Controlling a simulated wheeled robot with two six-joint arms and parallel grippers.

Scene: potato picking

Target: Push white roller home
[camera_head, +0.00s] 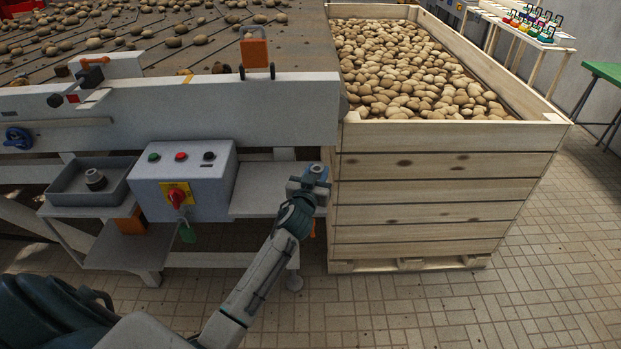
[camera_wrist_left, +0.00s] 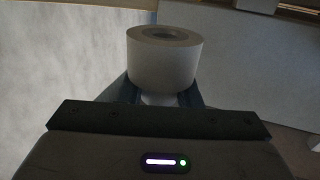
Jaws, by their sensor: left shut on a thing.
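The white roller (camera_wrist_left: 162,62) is a short pale cylinder with a hole in its top end. It stands up between the fingers of my left gripper (camera_wrist_left: 160,98) in the left wrist view. My left gripper (camera_head: 309,184) is shut on it, beside the right end of the grey machine (camera_head: 240,110) in the head view. There the roller shows only small at the top of the gripper (camera_head: 318,170), close to the crate's left wall. What lies under the roller is hidden. My right gripper is not in view.
A wooden crate (camera_head: 440,185) full of potatoes stands right of the gripper. A control box (camera_head: 185,180) with buttons and a red switch is to its left, beside a grey tray (camera_head: 65,185) with a dark part. An empty grey shelf (camera_head: 268,190) lies between box and gripper.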

